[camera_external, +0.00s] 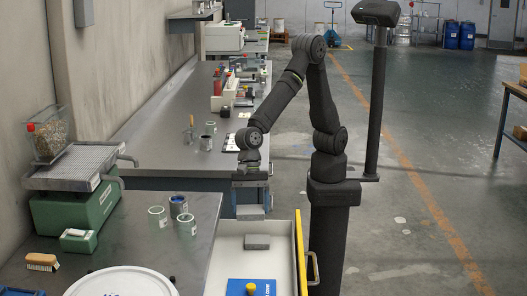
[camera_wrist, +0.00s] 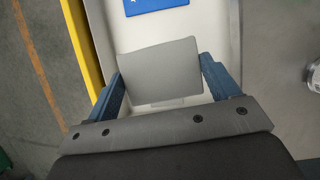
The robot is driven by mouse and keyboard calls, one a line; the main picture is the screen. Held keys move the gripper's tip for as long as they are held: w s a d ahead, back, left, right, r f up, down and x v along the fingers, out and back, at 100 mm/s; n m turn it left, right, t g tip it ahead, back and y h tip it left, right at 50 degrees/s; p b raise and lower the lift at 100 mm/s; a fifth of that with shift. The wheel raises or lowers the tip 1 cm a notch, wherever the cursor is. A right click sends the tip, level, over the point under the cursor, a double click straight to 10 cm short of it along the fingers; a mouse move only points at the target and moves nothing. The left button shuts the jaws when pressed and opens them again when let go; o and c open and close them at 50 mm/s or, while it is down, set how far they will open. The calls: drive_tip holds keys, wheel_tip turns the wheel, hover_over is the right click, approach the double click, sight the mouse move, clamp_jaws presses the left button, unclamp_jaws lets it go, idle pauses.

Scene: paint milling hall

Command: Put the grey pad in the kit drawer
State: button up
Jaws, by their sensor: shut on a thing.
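My gripper (camera_external: 251,204) points down over the far end of the open kit drawer (camera_external: 228,262). It is shut on a grey pad (camera_external: 251,213), held between its fingertips. In the wrist view the grey pad (camera_wrist: 160,66) fills the space between the two blue fingers, with the pale drawer floor (camera_wrist: 112,20) below it. The external view also shows a grey block (camera_external: 257,242) lying in the drawer, nearer the camera than my gripper. In the wrist view I cannot make out this block apart from the held pad.
A blue card (camera_external: 250,287) with a yellow knob (camera_external: 251,289) on it lies in the near part of the drawer. The drawer's yellow front (camera_external: 301,262) is on the right.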

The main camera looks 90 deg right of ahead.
drive_tip(key=shift+s+a+r+m, duration=0.1)
drive_tip(key=shift+s+a+m, duration=0.1)
drive_tip(key=shift+s+a, duration=0.3)
drive_tip(key=shift+s+a+m, duration=0.2)
drive_tip(key=shift+s+a, duration=0.1)
drive_tip(key=shift+s, duration=0.35)
hover_over(256, 264)
drive_tip(key=d, duration=0.2)
wheel_tip(256, 264, down, 12)
drive_tip(key=shift+s+a+f, duration=0.1)
drive_tip(key=shift+a, duration=0.05)
drive_tip(key=shift+f, duration=2.4)
drive_tip(key=shift+f, duration=0.1)
drive_tip(key=o, duration=0.9)
drive_tip(key=v, duration=1.2)
drive_tip(key=shift+s, duration=0.2)
drive_tip(key=shift+a, duration=0.1)
